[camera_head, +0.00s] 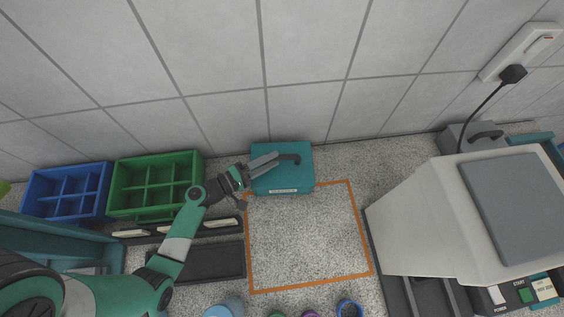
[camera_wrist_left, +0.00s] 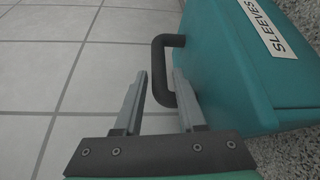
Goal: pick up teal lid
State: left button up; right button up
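The teal lid (camera_head: 285,177) is the top of a teal box against the tiled wall, with a black handle (camera_head: 291,158) on it. In the left wrist view, the teal lid (camera_wrist_left: 225,50) carries a white "SLEEVES" label. My left gripper (camera_head: 268,162) reaches over the lid's left part, fingers towards the handle. In the left wrist view, my left gripper (camera_wrist_left: 160,75) is open, and the black handle (camera_wrist_left: 160,68) shows between its fingertips; contact cannot be told. The handle's lower end is partly hidden by one finger. My right gripper is not in view.
A green compartment tray (camera_head: 155,184) and a blue one (camera_head: 66,192) stand to the left. A dark tray (camera_head: 215,263) lies below. An orange-bordered area (camera_head: 310,240) in front of the box is clear. A large white-and-grey machine (camera_head: 430,220) stands at the right.

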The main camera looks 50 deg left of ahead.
aim_at(295, 169)
pick_arm(q)
jog(key=x, duration=0.6)
jog(key=shift+r, duration=0.1)
jog(key=shift+s, duration=0.1)
grip_shut()
